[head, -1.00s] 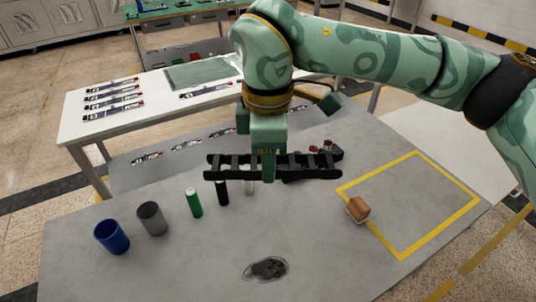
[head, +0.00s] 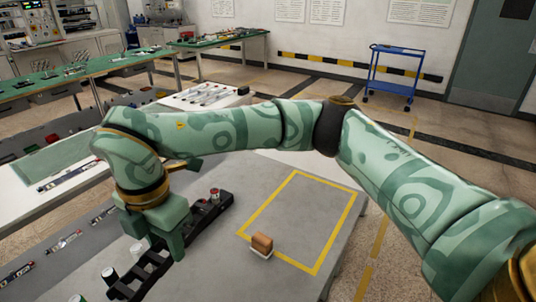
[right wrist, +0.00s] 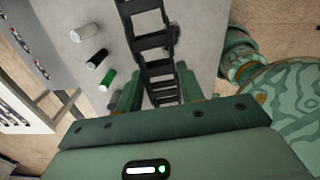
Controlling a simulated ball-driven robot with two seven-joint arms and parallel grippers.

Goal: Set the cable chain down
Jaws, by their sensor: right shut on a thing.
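The cable chain is a black ladder-like strip (head: 147,277) at the lower left of the head view. My right gripper (head: 172,246) points down and is shut on it. In the right wrist view the chain (right wrist: 153,42) runs from the top edge down between the two green fingers (right wrist: 165,92). Its gap to the table cannot be judged exactly, but it appears to hang above the surface. My left gripper is not in view.
A yellow outlined rectangle (head: 322,263) on the grey table (head: 215,275) is empty inside. A brown-topped block (head: 261,243) sits at its near-left edge. Bottles (right wrist: 107,80) stand beside the chain.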

